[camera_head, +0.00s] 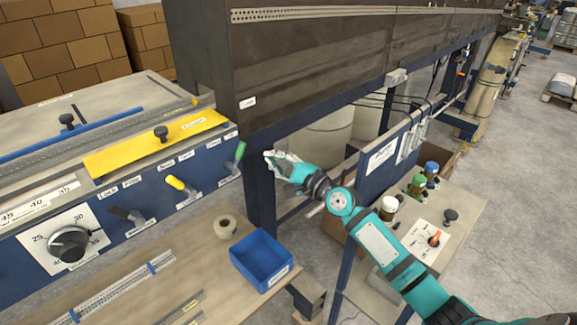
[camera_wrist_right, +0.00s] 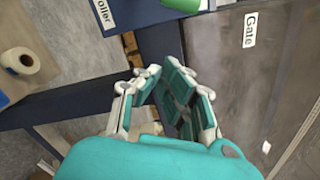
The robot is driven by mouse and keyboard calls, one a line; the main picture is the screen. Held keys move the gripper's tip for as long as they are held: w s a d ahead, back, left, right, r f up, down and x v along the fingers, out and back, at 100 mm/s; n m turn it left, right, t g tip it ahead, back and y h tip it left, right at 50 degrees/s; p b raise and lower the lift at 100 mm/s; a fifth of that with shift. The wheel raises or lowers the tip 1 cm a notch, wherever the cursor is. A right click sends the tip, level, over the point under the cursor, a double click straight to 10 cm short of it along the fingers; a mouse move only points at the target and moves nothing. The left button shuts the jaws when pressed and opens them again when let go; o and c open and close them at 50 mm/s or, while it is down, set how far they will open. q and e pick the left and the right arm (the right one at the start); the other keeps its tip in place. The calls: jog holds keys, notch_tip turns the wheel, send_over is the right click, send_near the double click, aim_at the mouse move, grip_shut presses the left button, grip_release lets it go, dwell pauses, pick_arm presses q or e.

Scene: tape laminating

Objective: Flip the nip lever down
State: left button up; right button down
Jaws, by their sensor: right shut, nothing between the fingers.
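A green-handled lever (camera_head: 239,153) stands tilted upward at the right end of the blue control panel (camera_head: 150,208). Its green handle (camera_wrist_right: 181,4) also shows at the top edge of the wrist view, near a label ending in "oller". A yellow-handled lever (camera_head: 177,184) and a black lever (camera_head: 126,214) sit further left on the panel. The small labels are too blurred in the head view to tell surely which lever is the nip lever. My right gripper (camera_head: 270,160) is shut and empty, right of the green lever and apart from it. It also shows in the wrist view (camera_wrist_right: 158,75). My left gripper is out of view.
A dark machine housing (camera_head: 330,55) and its blue post (camera_head: 262,190) stand beside my right gripper. A blue bin (camera_head: 262,258) and a tape roll (camera_head: 226,227) lie on the lower table.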

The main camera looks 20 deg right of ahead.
jog(key=a+p, duration=0.1)
jog(key=a+r+p, duration=0.1)
jog(key=w+a+r+p, duration=0.1)
jog(key=a, duration=0.1)
jog(key=shift+w+a, duration=0.1)
jog(key=shift+f, duration=0.1)
jog(key=shift+r+p, duration=0.2)
jog(key=shift+p, duration=0.2)
